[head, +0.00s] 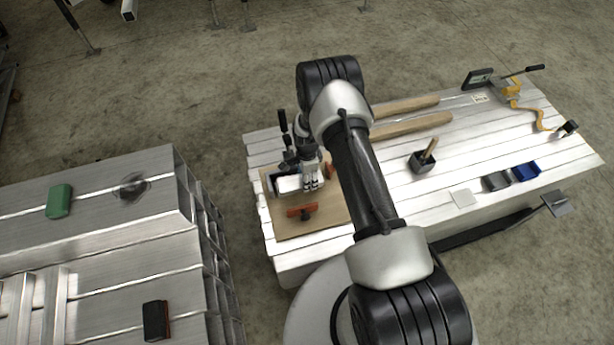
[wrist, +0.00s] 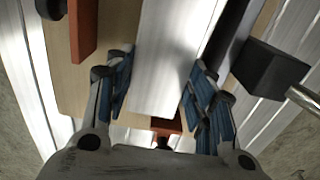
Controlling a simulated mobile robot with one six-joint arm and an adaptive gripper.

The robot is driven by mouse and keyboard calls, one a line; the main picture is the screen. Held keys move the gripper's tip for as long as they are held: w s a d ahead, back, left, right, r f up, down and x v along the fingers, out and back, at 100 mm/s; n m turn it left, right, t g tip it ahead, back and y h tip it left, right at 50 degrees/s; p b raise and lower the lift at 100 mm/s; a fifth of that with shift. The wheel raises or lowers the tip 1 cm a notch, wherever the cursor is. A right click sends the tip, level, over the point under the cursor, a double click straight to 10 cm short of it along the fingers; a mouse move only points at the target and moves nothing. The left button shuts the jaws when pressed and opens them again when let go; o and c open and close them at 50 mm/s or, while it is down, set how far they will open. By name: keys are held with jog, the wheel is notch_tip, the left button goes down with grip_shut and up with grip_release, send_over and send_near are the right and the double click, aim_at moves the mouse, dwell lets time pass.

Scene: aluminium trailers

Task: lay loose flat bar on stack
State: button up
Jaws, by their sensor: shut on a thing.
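A pale, silvery flat bar (wrist: 175,50) runs between the blue-padded fingers of my gripper (wrist: 158,78) in the wrist view. The gripper is shut on it, with one finger along each side. In the head view my gripper (head: 312,176) is low over the brown board (head: 328,216) at the left end of the workbench. A short pale piece (head: 288,184) shows beside the gripper there. I cannot tell a separate stack under the held bar, or whether the bar touches anything below.
Orange blocks (head: 302,211) stand on the board close to the gripper. A metal-topped trailer (head: 100,215) stands left across a floor gap.

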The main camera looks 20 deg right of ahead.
jog(key=o, duration=1.6)
jog(key=shift+c, duration=0.2)
notch_tip(320, 180, up, 12)
